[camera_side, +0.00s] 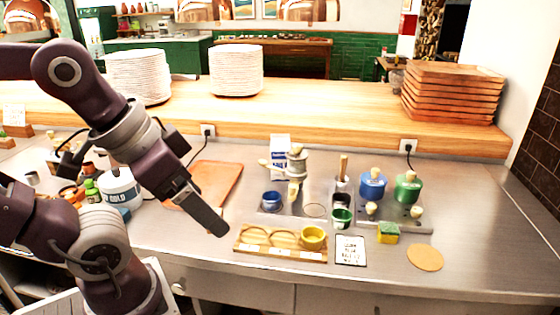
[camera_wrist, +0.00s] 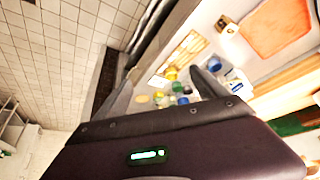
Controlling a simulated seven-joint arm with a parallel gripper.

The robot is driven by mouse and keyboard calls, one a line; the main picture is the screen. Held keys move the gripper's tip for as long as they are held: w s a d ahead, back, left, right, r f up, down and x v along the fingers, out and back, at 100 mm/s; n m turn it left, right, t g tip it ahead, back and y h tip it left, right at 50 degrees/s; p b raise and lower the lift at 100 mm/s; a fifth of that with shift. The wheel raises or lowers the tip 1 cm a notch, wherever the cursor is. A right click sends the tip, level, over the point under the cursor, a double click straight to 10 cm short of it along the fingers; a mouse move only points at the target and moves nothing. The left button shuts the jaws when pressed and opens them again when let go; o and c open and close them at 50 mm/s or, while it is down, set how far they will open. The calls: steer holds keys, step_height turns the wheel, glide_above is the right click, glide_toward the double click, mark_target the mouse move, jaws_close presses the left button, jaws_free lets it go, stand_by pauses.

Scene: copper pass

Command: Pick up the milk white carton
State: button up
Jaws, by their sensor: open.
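The milk white carton (camera_side: 280,148) stands upright toward the back of the steel counter, white with a blue label. Its lower part is hidden by grey and cream things in front of it. In the wrist view a small white and blue shape (camera_wrist: 236,86), likely the carton, shows beside the right finger. My gripper (camera_side: 218,230) is in the air to the left of and nearer than the carton, pointing down and right. In the wrist view my gripper (camera_wrist: 165,78) has its fingers spread apart with nothing between them.
A wooden tray (camera_side: 272,252) holds a yellow cup (camera_side: 313,236). Blue (camera_side: 373,185) and green (camera_side: 407,188) containers stand right of the carton. A terracotta tray (camera_side: 222,175) lies left. Plate stacks (camera_side: 236,72) sit on the raised wooden shelf. The right counter is mostly clear.

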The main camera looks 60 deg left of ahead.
step_height(320, 180, up, 6)
steer(key=w+a+r+n+g+h, duration=0.1)
steer(key=w+a+r+n+h, duration=0.15)
steer(key=w+n, duration=0.65)
steer(key=w+a+r+n+h, duration=0.25)
steer(key=w+n, duration=0.25)
steer(key=w, duration=0.7)
steer(key=w+a+f+n+t+h, duration=0.25)
steer(key=w+a+n, duration=0.6)
steer(key=a, duration=0.65)
steer(key=w+a+f+n+t, duration=0.1)
steer(key=a+f+n+t, duration=0.15)
steer(key=a, duration=0.55)
steer(key=w+a+f+n+t, duration=0.1)
steer(key=w+a+n, duration=0.1)
steer(key=a+n, duration=0.35)
steer(key=m, duration=0.1)
glide_toward(280, 158)
steer(key=w+f, duration=0.3)
steer(key=w, duration=0.1)
steer(key=shift+t, duration=0.3)
steer(key=x, duration=0.6)
steer(key=shift+w+a+f, duration=0.2)
steer(key=shift+w+f, duration=0.15)
steer(key=shift+f, duration=0.05)
steer(key=shift+r, duration=0.1)
jaws_close()
